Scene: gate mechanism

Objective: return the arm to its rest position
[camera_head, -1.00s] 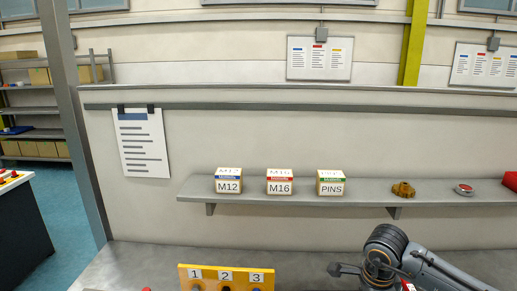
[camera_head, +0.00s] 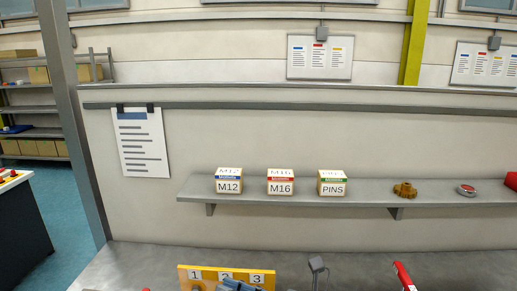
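My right arm, which came in from the right a second ago, no longer shows there. A dark blue-grey part shows at the bottom edge, in front of the yellow numbered panel (camera_head: 218,273); I cannot tell whether it is mine. A small grey piece on a thin stem stands to the right of the panel; I cannot tell if it is a fingertip or a fixture. No whole gripper is visible, and no grip on anything shows. My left gripper is not in view.
A grey wall shelf (camera_head: 300,194) holds boxes marked M12 (camera_head: 229,181), M16 (camera_head: 280,182) and PINS (camera_head: 332,183), a brass-coloured part (camera_head: 404,190) and a round red-topped part (camera_head: 466,190). A red bar (camera_head: 403,276) rises from the grey bench (camera_head: 350,265), whose visible right side is mostly clear.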

